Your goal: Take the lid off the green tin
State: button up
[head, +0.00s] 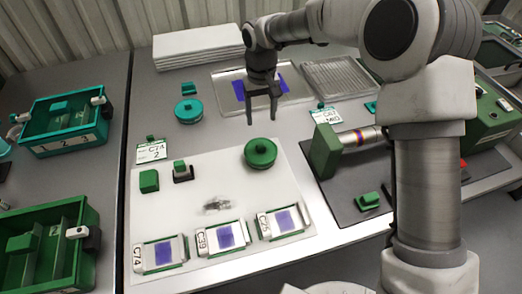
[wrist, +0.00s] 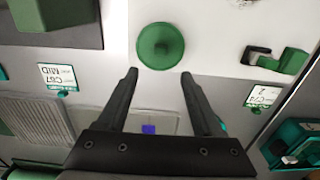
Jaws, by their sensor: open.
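The green tin (head: 260,154) is round, with a knobbed green lid on top. It stands on the white sheet, toward its back right corner. In the wrist view the green tin (wrist: 160,46) shows from above, just beyond the fingertips, with the knob near its middle. My gripper (head: 262,122) is open and empty, pointing down above the table, behind the tin and apart from it. In the wrist view my gripper (wrist: 160,72) has its two fingers spread on either side of the tin's near edge. A similar teal round tin (head: 188,110) stands farther back left.
Green blocks (head: 149,181) and several framed purple slides (head: 226,236) lie on the white sheet (head: 180,215). A green block with a metal cylinder (head: 355,139) stands to the right on a dark mat. A tray (head: 228,82) lies behind my gripper. Green crates (head: 68,120) stand left.

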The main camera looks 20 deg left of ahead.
aim_at(261, 145)
notch_tip(261, 145, down, 12)
jog(key=shift+f+b, duration=0.1)
jog(key=shift+b, duration=0.6)
grip_shut()
